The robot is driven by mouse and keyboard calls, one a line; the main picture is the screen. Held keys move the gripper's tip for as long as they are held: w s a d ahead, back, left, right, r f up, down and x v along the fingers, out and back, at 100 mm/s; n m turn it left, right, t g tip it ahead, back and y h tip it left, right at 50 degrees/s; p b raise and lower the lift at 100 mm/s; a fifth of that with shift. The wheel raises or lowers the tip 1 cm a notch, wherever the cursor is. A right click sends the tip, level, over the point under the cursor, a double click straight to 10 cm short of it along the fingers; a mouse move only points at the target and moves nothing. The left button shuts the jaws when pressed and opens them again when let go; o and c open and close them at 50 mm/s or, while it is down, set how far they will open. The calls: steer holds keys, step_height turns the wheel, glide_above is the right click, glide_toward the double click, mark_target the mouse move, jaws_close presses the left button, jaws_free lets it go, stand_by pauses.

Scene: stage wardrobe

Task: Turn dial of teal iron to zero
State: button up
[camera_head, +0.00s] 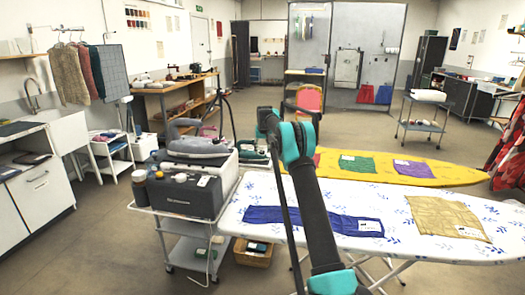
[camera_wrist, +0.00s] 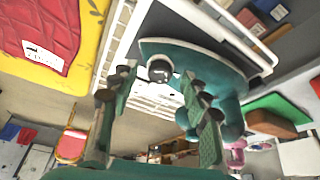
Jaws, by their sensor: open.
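The teal iron (camera_wrist: 200,62) fills the upper middle of the wrist view, seen close up and turned over in the picture. Its round silvery dial (camera_wrist: 159,70) shows between my fingertips. My gripper (camera_wrist: 158,82) is open, with one finger on each side of the dial. I cannot tell whether the fingers touch it. No pointer or zero mark can be read. In the head view a teal iron (camera_head: 251,152) sits just right of the grey steam station, left of my arm. My gripper is not clear in that view.
In the head view a grey steam station (camera_head: 195,150) stands on a trolley left of the iron. A patterned ironing board (camera_head: 310,205) with cloths lies at front right, and a yellow board (camera_head: 440,175) behind it. The wrist view shows a red cloth (camera_wrist: 42,35) at left.

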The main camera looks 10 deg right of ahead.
steer(key=shift+f, duration=0.1)
steer(key=shift+c, duration=0.5)
jaws_close()
steer(key=shift+d+n, duration=0.1)
steer(key=shift+n, duration=0.3)
steer(key=n, duration=0.1)
steer(key=n+y, duration=0.1)
steer(key=n, duration=0.1)
steer(key=n+y, duration=0.1)
steer(key=shift+w+d+n, duration=0.15)
steer(key=shift+d+n, duration=0.1)
steer(key=shift+n, duration=0.05)
steer(key=n, duration=0.2)
steer(key=n+g+y, duration=0.1)
steer(key=n, duration=0.1)
steer(key=shift+w+d+n+g+y, duration=0.15)
steer(key=shift+n+g+y, duration=0.15)
steer(key=shift+n, duration=0.1)
steer(key=shift+o, duration=0.5)
jaws_free()
